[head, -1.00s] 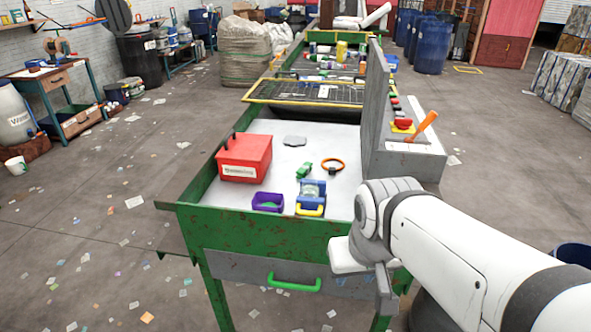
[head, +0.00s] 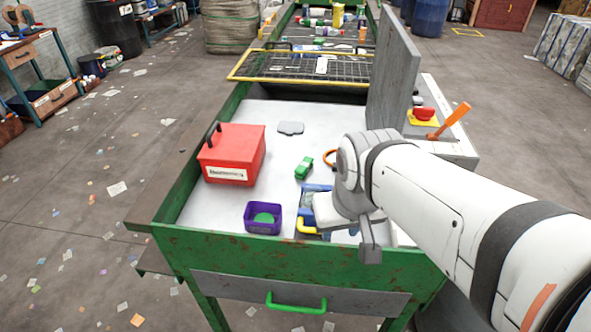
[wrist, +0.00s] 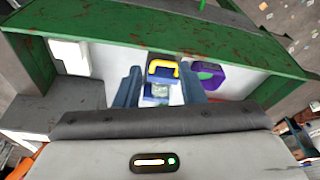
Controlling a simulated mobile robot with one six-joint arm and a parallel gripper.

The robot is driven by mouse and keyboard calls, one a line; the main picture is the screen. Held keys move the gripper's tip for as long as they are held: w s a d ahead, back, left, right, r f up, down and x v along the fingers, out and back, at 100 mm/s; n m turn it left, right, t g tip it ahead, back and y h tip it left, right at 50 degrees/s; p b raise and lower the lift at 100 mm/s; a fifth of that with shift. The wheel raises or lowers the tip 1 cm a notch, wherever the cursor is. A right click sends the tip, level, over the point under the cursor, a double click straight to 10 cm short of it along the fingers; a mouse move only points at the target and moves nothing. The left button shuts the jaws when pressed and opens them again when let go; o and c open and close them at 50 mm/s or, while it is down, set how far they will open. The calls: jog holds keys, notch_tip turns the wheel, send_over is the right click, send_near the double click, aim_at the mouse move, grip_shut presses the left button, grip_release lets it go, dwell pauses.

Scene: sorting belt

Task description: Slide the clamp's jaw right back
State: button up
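The clamp (head: 308,210) is blue with a yellow handle (head: 305,223) and lies at the near end of the white sorting table. In the head view my arm hides much of it. In the wrist view the clamp (wrist: 148,101) shows between and beyond my fingers, with its yellow handle (wrist: 163,66) at the far side and something pale grey in its middle. My gripper (wrist: 160,85) is open, its two fingers apart on either side of the clamp in that view. I cannot tell whether they touch it. The jaw's exact position is unclear.
A purple tray (head: 250,222) with a green item stands left of the clamp. A red box (head: 232,155), green object (head: 304,168), grey flat piece (head: 290,128) and orange ring (head: 329,159) lie around. The green table rim (head: 200,240) and grey panel (head: 393,80) bound the space.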

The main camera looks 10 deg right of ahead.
jog(key=n+g+h, duration=0.2)
jog(key=n+h, duration=0.3)
jog(key=n, duration=0.9)
send_near(312, 231)
jog(key=d, duration=0.1)
jog(key=x, duration=0.7)
jog(key=shift+w+d+f, duration=0.15)
jog(key=shift+f, duration=0.2)
grip_shut()
